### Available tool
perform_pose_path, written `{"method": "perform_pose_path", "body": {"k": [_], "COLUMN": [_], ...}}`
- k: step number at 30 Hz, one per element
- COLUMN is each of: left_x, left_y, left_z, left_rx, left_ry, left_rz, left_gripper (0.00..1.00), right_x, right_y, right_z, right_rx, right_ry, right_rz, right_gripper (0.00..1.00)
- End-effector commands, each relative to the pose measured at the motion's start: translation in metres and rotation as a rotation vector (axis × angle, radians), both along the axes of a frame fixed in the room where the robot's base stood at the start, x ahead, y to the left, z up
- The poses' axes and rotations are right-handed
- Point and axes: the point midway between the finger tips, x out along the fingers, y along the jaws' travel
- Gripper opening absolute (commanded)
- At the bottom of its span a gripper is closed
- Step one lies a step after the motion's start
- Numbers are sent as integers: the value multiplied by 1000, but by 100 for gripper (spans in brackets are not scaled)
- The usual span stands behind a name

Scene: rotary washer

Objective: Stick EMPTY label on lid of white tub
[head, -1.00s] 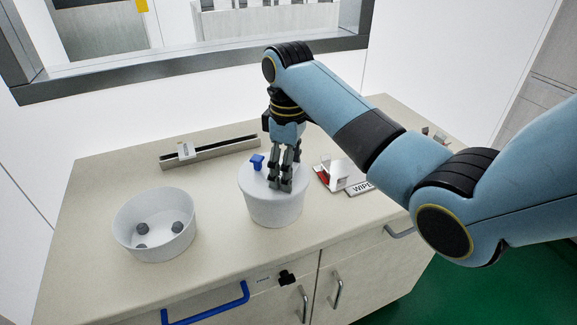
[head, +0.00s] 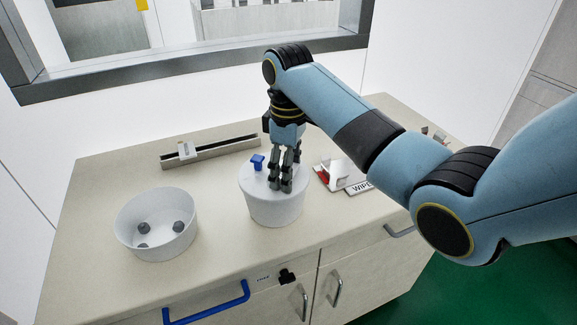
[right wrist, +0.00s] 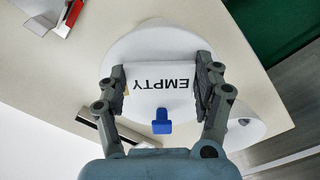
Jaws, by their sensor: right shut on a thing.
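The white tub (head: 275,210) stands near the middle of the counter, with its pale lid (right wrist: 150,44) and a blue tab (head: 257,162) on the lid. My right gripper (head: 281,186) points straight down at the lid, beside the blue tab. In the right wrist view its two fingers are shut on the opposite edges of the white EMPTY label (right wrist: 162,90), which lies flat over the lid. I cannot tell whether the label touches the lid. In the head view the fingers hide the label. My left gripper is out of view.
A white bowl (head: 128,241) with several dark lumps stands at the left front. A metal rail (head: 228,146) with a slider lies behind. A WIPE label (head: 362,187) and a red and white holder (head: 332,176) are right of the tub. A blue handle (head: 207,304) is on the front.

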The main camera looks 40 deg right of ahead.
Motion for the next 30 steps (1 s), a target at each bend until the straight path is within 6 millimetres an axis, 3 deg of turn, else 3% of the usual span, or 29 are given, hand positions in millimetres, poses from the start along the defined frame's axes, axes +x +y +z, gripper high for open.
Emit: {"method": "perform_pose_path", "body": {"k": [26, 27, 30], "left_x": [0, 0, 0], "left_y": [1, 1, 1], "left_z": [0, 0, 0], "left_rx": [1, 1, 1], "left_ry": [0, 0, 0], "left_rz": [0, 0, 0], "left_gripper": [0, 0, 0], "right_x": [0, 0, 0], "right_y": [0, 0, 0], "right_z": [-3, -3, -3], "right_rx": [0, 0, 1], "right_ry": [0, 0, 1], "right_rz": [0, 0, 0], "right_gripper": [54, 69, 82]}}
